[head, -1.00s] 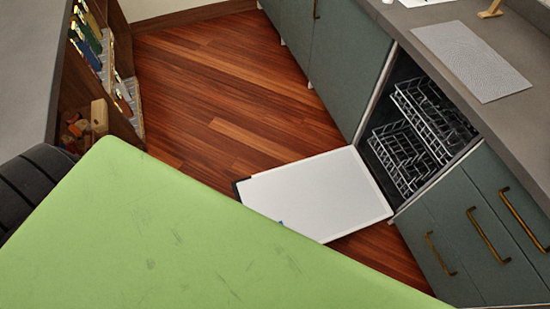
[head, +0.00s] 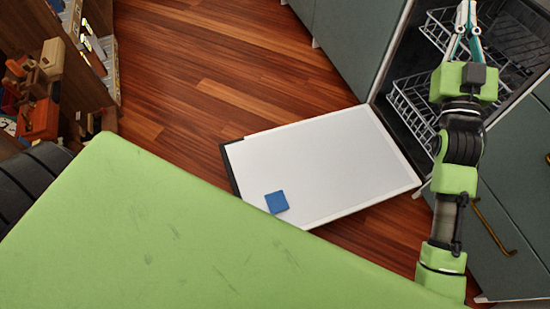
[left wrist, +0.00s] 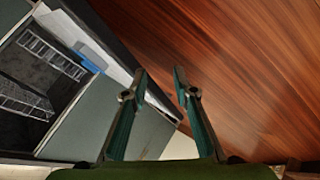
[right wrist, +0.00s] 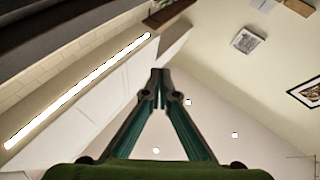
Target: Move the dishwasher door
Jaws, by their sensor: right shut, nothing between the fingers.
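The dishwasher door (head: 330,160) hangs open and low, its pale inner face up, with a blue square (head: 277,202) on it. The dishwasher racks (head: 415,105) show in the opening at its right. My right gripper (head: 469,10) is in front of the opening at the upper right, apart from the door, fingers together and empty; the right wrist view shows its fingertips (right wrist: 160,74) meeting. My left gripper (left wrist: 160,73) shows only in its own wrist view, fingers apart with nothing between them. Beyond it are part of the door (left wrist: 118,72) and the racks (left wrist: 45,52).
My green body fills the lower left of the head view. Green-grey cabinets (head: 360,40) flank the dishwasher. A wooden shelf with toys and books (head: 40,90) stands at the left. The wood floor (head: 220,75) is clear between.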

